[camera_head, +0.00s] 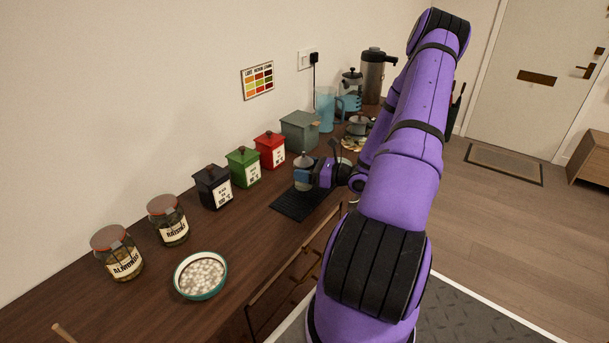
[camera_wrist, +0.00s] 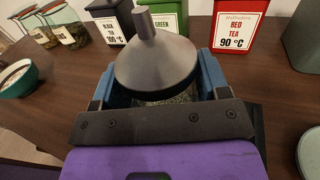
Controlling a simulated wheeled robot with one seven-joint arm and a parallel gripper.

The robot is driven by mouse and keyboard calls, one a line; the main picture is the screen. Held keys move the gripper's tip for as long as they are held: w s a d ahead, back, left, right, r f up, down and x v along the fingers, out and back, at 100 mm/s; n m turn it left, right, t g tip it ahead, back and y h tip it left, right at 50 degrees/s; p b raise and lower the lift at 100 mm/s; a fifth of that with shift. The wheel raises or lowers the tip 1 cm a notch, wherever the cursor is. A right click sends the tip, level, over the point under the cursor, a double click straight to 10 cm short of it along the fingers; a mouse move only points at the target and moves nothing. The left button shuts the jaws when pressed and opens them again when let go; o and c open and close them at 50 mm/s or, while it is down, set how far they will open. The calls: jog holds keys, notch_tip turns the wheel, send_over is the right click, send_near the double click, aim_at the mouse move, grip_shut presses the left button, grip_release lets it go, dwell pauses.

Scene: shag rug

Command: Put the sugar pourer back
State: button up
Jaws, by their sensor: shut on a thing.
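The sugar pourer (camera_head: 303,160) has a grey conical lid with a short spout and a clear body with pale grainy contents. In the wrist view the pourer (camera_wrist: 155,62) stands upright between the blue fingertips. My gripper (camera_head: 304,177) is shut on its body, with one finger on each side; it also shows in the wrist view (camera_wrist: 158,88). The pourer is over or on the black ribbed mat (camera_head: 290,207); I cannot tell whether its base touches. The gripper hides most of its lower body.
Black (camera_head: 213,187), green (camera_head: 243,168) and red (camera_head: 269,150) tea tins line the wall behind the mat. A grey-green box (camera_head: 300,131), blue pitcher (camera_head: 325,108) and pots stand farther back. Two labelled jars and a bowl (camera_head: 201,274) stand left. Counter between bowl and mat is clear.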

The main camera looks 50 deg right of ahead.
jog(key=shift+f, duration=1.05)
jog(key=shift+f, duration=0.1)
jog(key=o, duration=1.1)
jog(key=shift+o, duration=0.2)
